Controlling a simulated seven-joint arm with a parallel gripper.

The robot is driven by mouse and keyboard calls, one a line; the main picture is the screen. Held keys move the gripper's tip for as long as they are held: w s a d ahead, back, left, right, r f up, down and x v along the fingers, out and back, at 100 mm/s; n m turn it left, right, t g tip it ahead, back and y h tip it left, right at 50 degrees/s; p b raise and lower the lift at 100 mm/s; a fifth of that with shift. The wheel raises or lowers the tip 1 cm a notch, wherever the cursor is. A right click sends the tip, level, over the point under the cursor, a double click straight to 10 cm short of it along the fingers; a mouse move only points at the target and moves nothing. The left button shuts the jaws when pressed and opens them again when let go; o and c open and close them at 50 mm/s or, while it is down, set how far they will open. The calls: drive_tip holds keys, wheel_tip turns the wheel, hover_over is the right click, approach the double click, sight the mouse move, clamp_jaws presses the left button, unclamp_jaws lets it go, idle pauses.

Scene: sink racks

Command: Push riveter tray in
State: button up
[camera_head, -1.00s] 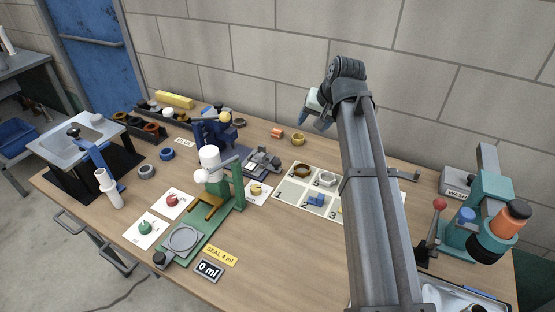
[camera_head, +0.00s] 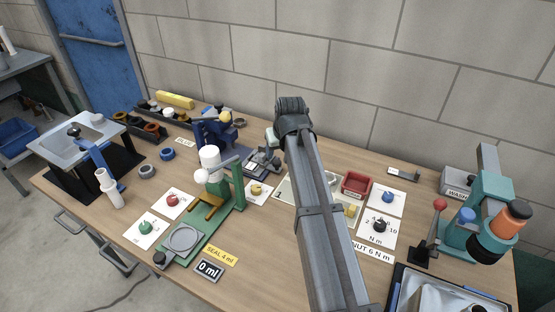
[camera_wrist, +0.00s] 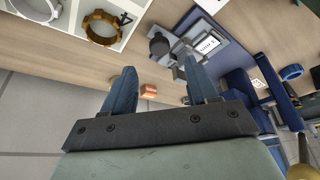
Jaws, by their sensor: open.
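The navy press (camera_head: 212,130) stands at the back, left of my arm; I take it to be the riveter. A dark blue plate (camera_head: 249,166) with a grey fixture (camera_head: 264,160) lies to its right and looks like its tray. In the wrist view the plate (camera_wrist: 228,36) bears a white label, and the grey and black fixture (camera_wrist: 180,52) lies beyond my fingers. My gripper (camera_wrist: 162,86) is open, with two blue fingers apart and nothing between them. In the head view the fingers are mostly hidden behind my wrist. I cannot tell whether they touch the fixture.
A small orange part (camera_wrist: 148,91) shows between the fingers against the bench. A white sorting tray (camera_wrist: 98,22) with rings is at upper left. The green press (camera_head: 210,185) stands in front of the navy press. A red bin (camera_head: 355,185) and teal machine (camera_head: 487,215) are to the right.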

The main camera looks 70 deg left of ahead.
sight(277, 162)
drive_tip(key=shift+x, duration=3.2)
drive_tip(key=shift+c, duration=0.4)
clamp_jaws()
